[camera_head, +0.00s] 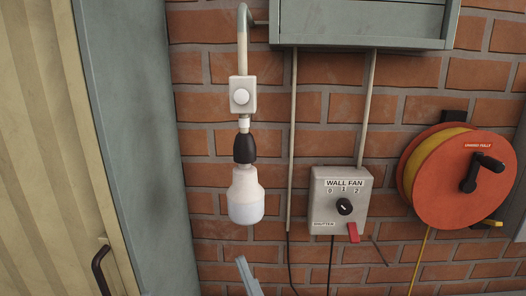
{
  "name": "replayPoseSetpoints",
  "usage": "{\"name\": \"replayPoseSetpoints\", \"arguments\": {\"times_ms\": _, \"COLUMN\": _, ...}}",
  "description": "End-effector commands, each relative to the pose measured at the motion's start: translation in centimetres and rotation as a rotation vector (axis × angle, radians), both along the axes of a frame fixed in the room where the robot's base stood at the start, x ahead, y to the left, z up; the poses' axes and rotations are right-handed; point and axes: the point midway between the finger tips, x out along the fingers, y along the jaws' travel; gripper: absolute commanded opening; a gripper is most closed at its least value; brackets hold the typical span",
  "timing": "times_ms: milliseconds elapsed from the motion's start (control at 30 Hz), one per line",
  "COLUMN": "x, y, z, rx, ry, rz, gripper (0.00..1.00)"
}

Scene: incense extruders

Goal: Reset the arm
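No part that I can surely name as my arm or my gripper shows in the head view. A slim grey-blue piece (249,277) rises at a tilt from the bottom edge, left of the middle. I cannot tell what it belongs to. Whether my gripper is open or shut, and what it may hold, does not show.
On the brick wall hang a white bulb (245,196) in a black socket below a white switch box (242,96), a WALL FAN control box (340,201) with a black knob and red lever, and an orange reel (458,182). A cabinet (362,24) hangs above. A door with a dark handle (102,268) is at left.

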Motion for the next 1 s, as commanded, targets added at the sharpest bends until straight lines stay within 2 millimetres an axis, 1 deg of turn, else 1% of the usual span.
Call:
{"name": "replayPoseSetpoints", "arguments": {"times_ms": 33, "x": -0.2, "y": -0.6, "z": -1.7, "rx": -0.018, "ry": 0.002, "rz": 0.011, "gripper": 0.89}}
{"name": "replayPoseSetpoints", "arguments": {"times_ms": 67, "x": -0.5, "y": -0.9, "z": -2.5, "rx": -0.024, "ry": -0.001, "rz": 0.021, "gripper": 0.89}}
{"name": "replayPoseSetpoints", "arguments": {"times_ms": 167, "x": -1.4, "y": -2.4, "z": -5.7, "rx": -0.041, "ry": 0.000, "rz": 0.046, "gripper": 0.89}}
{"name": "replayPoseSetpoints", "arguments": {"times_ms": 300, "x": -3.0, "y": -5.6, "z": -10.2, "rx": -0.046, "ry": 0.024, "rz": 0.058, "gripper": 0.89}}
{"name": "replayPoseSetpoints", "arguments": {"times_ms": 467, "x": -5.5, "y": -9.9, "z": -14.9, "rx": -0.032, "ry": 0.075, "rz": 0.033, "gripper": 0.89}}
{"name": "replayPoseSetpoints", "arguments": {"times_ms": 600, "x": -8.2, "y": -14.0, "z": -18.6, "rx": -0.009, "ry": 0.137, "rz": -0.018, "gripper": 0.89}}
{"name": "replayPoseSetpoints", "arguments": {"times_ms": 767, "x": -11.9, "y": -18.6, "z": -22.5, "rx": 0.023, "ry": 0.228, "rz": -0.106, "gripper": 0.89}}
{"name": "replayPoseSetpoints", "arguments": {"times_ms": 800, "x": -12.9, "y": -19.7, "z": -23.4, "rx": 0.032, "ry": 0.254, "rz": -0.133, "gripper": 0.89}}
{"name": "replayPoseSetpoints", "arguments": {"times_ms": 867, "x": -14.6, "y": -21.3, "z": -24.9, "rx": 0.044, "ry": 0.298, "rz": -0.175, "gripper": 0.89}}
{"name": "replayPoseSetpoints", "arguments": {"times_ms": 900, "x": -15.8, "y": -22.3, "z": -25.8, "rx": 0.051, "ry": 0.330, "rz": -0.205, "gripper": 0.89}}
{"name": "replayPoseSetpoints", "arguments": {"times_ms": 1000, "x": -18.6, "y": -24.3, "z": -28.1, "rx": 0.062, "ry": 0.418, "rz": -0.275, "gripper": 0.89}}
